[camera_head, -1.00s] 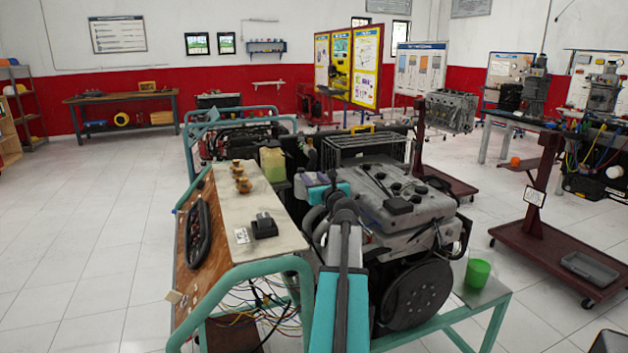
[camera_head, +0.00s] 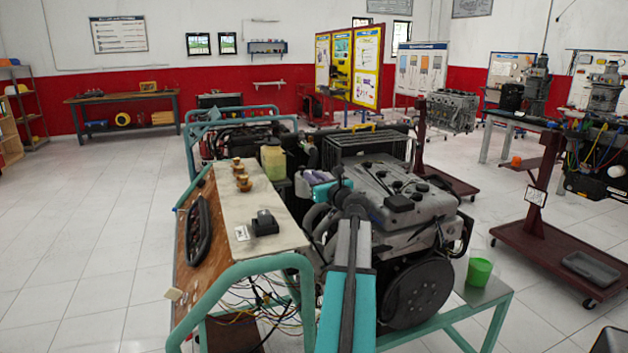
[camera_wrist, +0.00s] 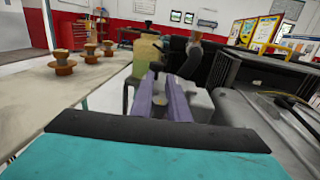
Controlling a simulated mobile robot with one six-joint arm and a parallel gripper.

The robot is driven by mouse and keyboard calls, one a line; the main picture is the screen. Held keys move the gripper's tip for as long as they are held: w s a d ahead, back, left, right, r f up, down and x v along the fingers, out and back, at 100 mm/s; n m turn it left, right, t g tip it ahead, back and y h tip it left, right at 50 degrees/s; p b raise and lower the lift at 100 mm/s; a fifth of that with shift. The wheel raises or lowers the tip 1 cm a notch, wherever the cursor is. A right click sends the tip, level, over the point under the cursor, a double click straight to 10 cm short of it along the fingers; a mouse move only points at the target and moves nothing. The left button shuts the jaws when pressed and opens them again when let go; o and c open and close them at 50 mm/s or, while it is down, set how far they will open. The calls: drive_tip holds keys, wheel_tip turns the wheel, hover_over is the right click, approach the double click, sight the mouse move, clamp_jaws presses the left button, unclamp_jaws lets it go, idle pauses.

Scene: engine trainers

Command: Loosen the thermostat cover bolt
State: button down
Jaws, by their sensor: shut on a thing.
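The engine (camera_head: 415,208) stands in a teal frame in the head view, with its black pulley wheel facing front. My gripper (camera_head: 322,187) is over the engine's left side, near hoses and the pale reservoir. In the wrist view, the purple fingers of my gripper (camera_wrist: 162,108) are close together around a small brownish thing (camera_wrist: 160,100), which looks like the thermostat cover bolt. The fingers hide most of it, so its thread and seat do not show. The cover itself cannot be made out clearly.
A yellow-green reservoir (camera_head: 273,163) stands just beyond my gripper. A panel (camera_head: 250,210) with brass-coloured caps and a black box (camera_head: 265,222) lies to the left. A green cup (camera_head: 479,271) stands at the frame's right. Loose wires hang below the panel.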

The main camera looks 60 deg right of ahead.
drive_tip(key=shift+w+a+n+t+y, duration=0.2)
drive_tip(key=shift+n+t+y, duration=0.3)
drive_tip(key=shift+n+y, duration=0.5)
drive_tip(key=shift+a, duration=0.1)
drive_tip(key=c, duration=1.7)
unclamp_jaws()
drive_tip(key=shift+r, duration=0.15)
drive_tip(key=shift+r, duration=1.3)
drive_tip(key=shift+s+a+r, duration=0.35)
drive_tip(key=shift+a, duration=0.05)
drive_tip(key=shift+s+a+r+b, duration=0.1)
drive_tip(key=shift+s+a+r, duration=0.15)
drive_tip(key=shift+s+a, duration=1.5)
drive_tip(key=shift+s+a+r+b, duration=0.2)
drive_tip(key=shift+s+a, duration=1.05)
drive_tip(key=shift+a, duration=1)
drive_tip(key=shift+s+a+r+b, duration=0.1)
drive_tip(key=shift+s+a+r, duration=0.15)
drive_tip(key=shift+s+a, duration=1.5)
